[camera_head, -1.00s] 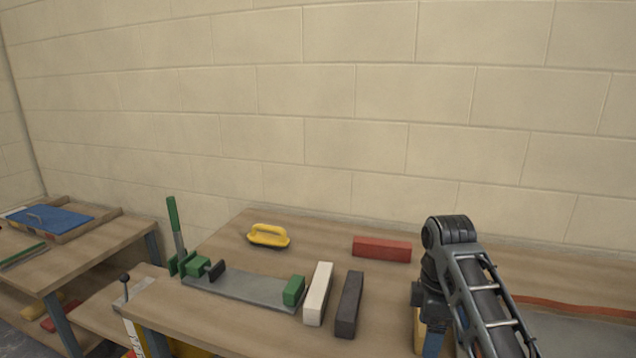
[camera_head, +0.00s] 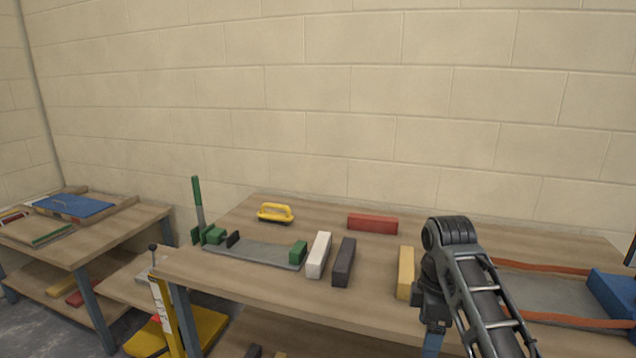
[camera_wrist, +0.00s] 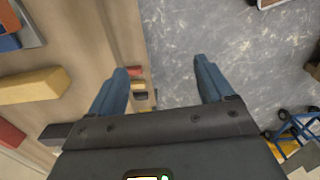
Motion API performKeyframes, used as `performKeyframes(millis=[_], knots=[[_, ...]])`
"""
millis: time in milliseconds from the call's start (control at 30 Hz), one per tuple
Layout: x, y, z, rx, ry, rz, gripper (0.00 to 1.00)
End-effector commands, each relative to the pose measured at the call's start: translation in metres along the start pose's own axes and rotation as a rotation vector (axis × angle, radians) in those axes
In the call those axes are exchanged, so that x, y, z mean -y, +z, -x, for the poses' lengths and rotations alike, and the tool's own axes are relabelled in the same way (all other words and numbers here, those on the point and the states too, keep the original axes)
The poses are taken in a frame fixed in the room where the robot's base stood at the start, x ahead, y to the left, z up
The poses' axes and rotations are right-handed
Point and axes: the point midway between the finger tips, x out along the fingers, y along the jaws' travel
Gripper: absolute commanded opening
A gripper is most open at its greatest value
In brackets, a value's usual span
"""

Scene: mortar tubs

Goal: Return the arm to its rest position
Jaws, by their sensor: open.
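My gripper (camera_wrist: 160,85) is open in the wrist view, with its two blue fingers apart and nothing between them. It points down past the bench edge, over the grey floor (camera_wrist: 180,40). In the head view my folded arm stands at the right, in front of the wooden workbench (camera_head: 300,290). Only a blue part of the gripper shows below it there, and its fingertips are hidden.
On the workbench lie a yellow block (camera_head: 405,272), a dark block (camera_head: 343,262), a white block (camera_head: 318,255), a red block (camera_head: 372,224) and a yellow-handled float (camera_head: 275,213). A green-handled clamp (camera_head: 197,205) stands left. Another bench (camera_head: 85,245) is further left.

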Motion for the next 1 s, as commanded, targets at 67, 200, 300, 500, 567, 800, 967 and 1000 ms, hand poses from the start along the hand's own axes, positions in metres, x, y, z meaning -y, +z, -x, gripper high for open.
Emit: performKeyframes(millis=[67, 200, 300, 500, 567, 800, 967, 1000], knots=[[0.004, -0.001, -0.009, -0.006, 0.007, -0.010, 0.81], [0.010, -0.002, -0.022, -0.018, 0.026, -0.031, 0.81], [0.015, -0.003, -0.034, -0.028, 0.042, -0.048, 0.81], [0.032, -0.006, -0.065, -0.060, 0.088, -0.102, 0.81], [0.039, -0.006, -0.076, -0.073, 0.105, -0.122, 0.81], [0.086, -0.006, -0.132, -0.152, 0.202, -0.251, 0.81], [0.133, -0.002, -0.166, -0.231, 0.291, -0.375, 0.81], [0.145, 0.000, -0.171, -0.251, 0.312, -0.406, 0.81]])
